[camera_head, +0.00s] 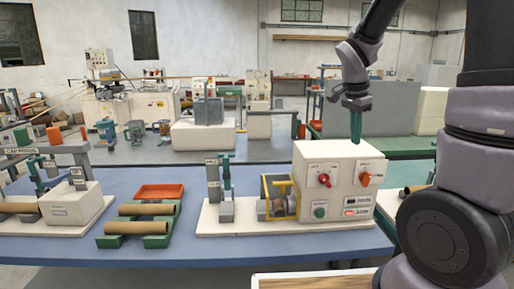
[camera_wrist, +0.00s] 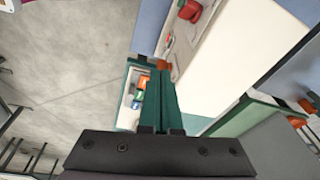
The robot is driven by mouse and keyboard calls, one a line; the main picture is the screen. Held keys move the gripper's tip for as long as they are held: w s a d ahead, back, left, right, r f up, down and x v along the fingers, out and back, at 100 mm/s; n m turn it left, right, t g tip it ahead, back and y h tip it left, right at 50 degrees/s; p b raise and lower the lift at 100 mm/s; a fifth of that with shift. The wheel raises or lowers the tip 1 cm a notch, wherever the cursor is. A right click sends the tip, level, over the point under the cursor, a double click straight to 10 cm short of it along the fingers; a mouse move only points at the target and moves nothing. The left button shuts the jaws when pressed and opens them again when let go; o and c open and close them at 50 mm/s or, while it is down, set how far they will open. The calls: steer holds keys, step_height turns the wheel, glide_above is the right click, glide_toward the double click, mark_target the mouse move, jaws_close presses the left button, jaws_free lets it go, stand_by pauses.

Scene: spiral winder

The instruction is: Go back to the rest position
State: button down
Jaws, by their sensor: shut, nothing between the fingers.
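My gripper (camera_head: 355,128) hangs pointing down above the right end of the white control box (camera_head: 310,165) in the head view. Its green fingers are closed together with nothing between them, and the wrist view also shows the shut gripper (camera_wrist: 157,85). The control box carries a red knob (camera_head: 325,179), an orange knob (camera_head: 365,178), a green button (camera_head: 320,212) and a lit red switch (camera_head: 356,212). A small gap or contact between fingertips and box top cannot be told apart.
The blue table (camera_head: 150,250) holds a green rack (camera_head: 140,225) with brown tubes, an orange tray (camera_head: 160,191) and a white machine block (camera_head: 75,205) at left. A yellow-framed winder (camera_head: 280,197) stands beside the control box. Other machines fill the room behind.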

steer(key=s+a+r+n+t+y, duration=0.2)
steer(key=s+r+n, duration=0.3)
steer(key=s+r, duration=0.1)
steer(key=s+a+r+n+t+y, duration=0.2)
steer(key=s+a+r+n+t, duration=0.1)
steer(key=s+r, duration=0.4)
steer(key=shift+s+a+r+n, duration=0.25)
steer(key=shift+s+n, duration=0.65)
steer(key=shift+s, duration=0.15)
steer(key=c, duration=1.2)
jaws_free()
steer(key=shift+s+a+r+n+t, duration=0.1)
steer(key=shift+s+a+n+t, duration=0.05)
steer(key=shift+s+n+t, duration=0.15)
steer(key=o, duration=0.4)
steer(key=n+g, duration=0.5)
steer(key=g, duration=0.2)
glide_above(366, 186)
steer(key=w+d, duration=0.1)
steer(key=d, duration=0.2)
step_height(366, 186, down, 20)
steer(key=shift+y, duration=0.4)
steer(key=x, duration=1)
steer(key=shift+f, duration=0.3)
